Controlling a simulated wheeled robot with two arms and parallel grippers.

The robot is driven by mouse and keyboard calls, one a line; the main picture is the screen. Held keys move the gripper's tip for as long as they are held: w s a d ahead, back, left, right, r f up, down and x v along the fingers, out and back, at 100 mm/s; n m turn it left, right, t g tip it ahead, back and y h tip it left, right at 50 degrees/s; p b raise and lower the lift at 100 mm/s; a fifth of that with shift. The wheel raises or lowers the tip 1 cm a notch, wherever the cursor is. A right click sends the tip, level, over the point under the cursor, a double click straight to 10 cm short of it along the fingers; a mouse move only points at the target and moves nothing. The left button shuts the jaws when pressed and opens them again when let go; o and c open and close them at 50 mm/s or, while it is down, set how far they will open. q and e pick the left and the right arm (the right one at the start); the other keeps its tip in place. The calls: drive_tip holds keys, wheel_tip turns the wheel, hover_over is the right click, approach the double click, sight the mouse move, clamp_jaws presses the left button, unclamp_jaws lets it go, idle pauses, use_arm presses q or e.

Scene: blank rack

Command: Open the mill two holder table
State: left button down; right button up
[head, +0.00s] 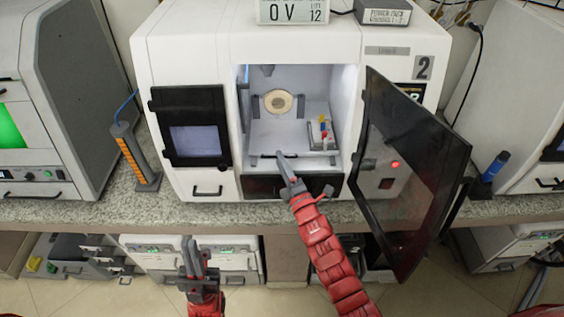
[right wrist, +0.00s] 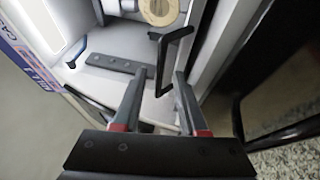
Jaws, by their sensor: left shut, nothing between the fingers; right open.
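Mill two is the white machine (head: 190,45) marked "2". Its dark glass door (head: 413,165) stands swung open to the right. Inside are a white floor panel (head: 275,135), which looks like the holder table, and a round tan disc (head: 279,102), also in the right wrist view (right wrist: 160,10). My right gripper (head: 283,158) is at the chamber's front edge. In the right wrist view its fingers (right wrist: 158,78) are open, with a black bar handle (right wrist: 181,45) just ahead, apparently not gripped. My left gripper (head: 191,243) is shut and empty, low in front of the counter.
Coloured pieces sit on a small rack (head: 322,132) at the chamber's right. The open door stands close beside my right arm. A smaller dark-windowed panel (head: 192,126) is left of the chamber.

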drive_tip(key=shift+c, duration=0.2)
clamp_jaws()
idle(1.1)
